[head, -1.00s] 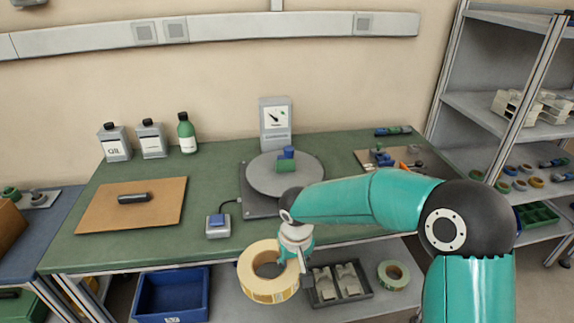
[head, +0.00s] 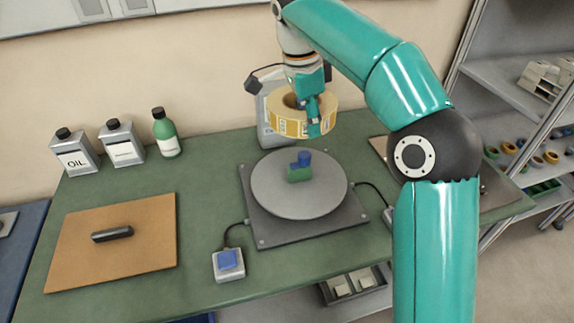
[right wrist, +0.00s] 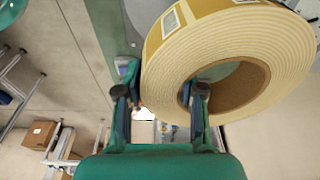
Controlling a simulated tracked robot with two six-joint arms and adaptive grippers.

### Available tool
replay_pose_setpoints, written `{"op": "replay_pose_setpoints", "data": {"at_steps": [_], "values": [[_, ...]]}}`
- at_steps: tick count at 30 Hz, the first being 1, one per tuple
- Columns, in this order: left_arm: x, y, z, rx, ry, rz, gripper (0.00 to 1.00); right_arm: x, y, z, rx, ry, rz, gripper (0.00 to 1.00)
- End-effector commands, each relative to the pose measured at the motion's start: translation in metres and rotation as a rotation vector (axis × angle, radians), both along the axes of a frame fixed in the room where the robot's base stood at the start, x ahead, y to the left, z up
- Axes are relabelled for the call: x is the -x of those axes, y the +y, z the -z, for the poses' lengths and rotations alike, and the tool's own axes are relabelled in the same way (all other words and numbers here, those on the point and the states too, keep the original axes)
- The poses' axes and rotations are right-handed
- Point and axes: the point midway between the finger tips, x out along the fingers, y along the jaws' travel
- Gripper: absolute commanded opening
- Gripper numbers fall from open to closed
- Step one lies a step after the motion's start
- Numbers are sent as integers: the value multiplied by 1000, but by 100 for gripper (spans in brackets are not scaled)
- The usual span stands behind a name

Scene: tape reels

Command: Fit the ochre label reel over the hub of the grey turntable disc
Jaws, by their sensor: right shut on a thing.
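The ochre label reel (head: 288,127) is held in the air above the back part of the grey turntable disc (head: 320,203), apart from it. My right gripper (head: 317,115) is shut on the reel's side wall. In the right wrist view the reel (right wrist: 230,50) shows its pale wound side, and one finger of the gripper (right wrist: 160,105) reaches into its hole while the other is outside. At the disc's middle stand a green block (head: 297,175) and a blue cylinder (head: 304,157); I cannot tell which is the hub. My left gripper is out of view.
A dial instrument (head: 268,125) stands behind the disc, close to the reel. A switch box (head: 228,264) sits at the front. A brown board (head: 70,250) with a black cylinder (head: 112,234) lies left. Oil cans (head: 76,158) and a green bottle (head: 165,135) stand at the back left.

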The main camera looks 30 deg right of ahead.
Motion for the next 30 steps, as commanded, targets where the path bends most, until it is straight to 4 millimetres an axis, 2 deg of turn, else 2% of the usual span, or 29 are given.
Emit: {"op": "replay_pose_setpoints", "data": {"at_steps": [2, 5, 11, 18, 21, 30], "values": [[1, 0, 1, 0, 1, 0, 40, 3, -2, -1, -2, -1, 30, 0], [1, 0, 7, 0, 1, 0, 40, 4, -2, 12, -2, 1, 40, 0], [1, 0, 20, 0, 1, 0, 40, 2, 1, 60, -3, 4, 30, 0], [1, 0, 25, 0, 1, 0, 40, 0, 3, 118, -2, 3, 25, 0], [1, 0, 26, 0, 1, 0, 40, -1, 4, 136, -2, 2, 23, 0], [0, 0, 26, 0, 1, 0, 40, -2, 5, 160, -2, 1, 22, 0]]}}
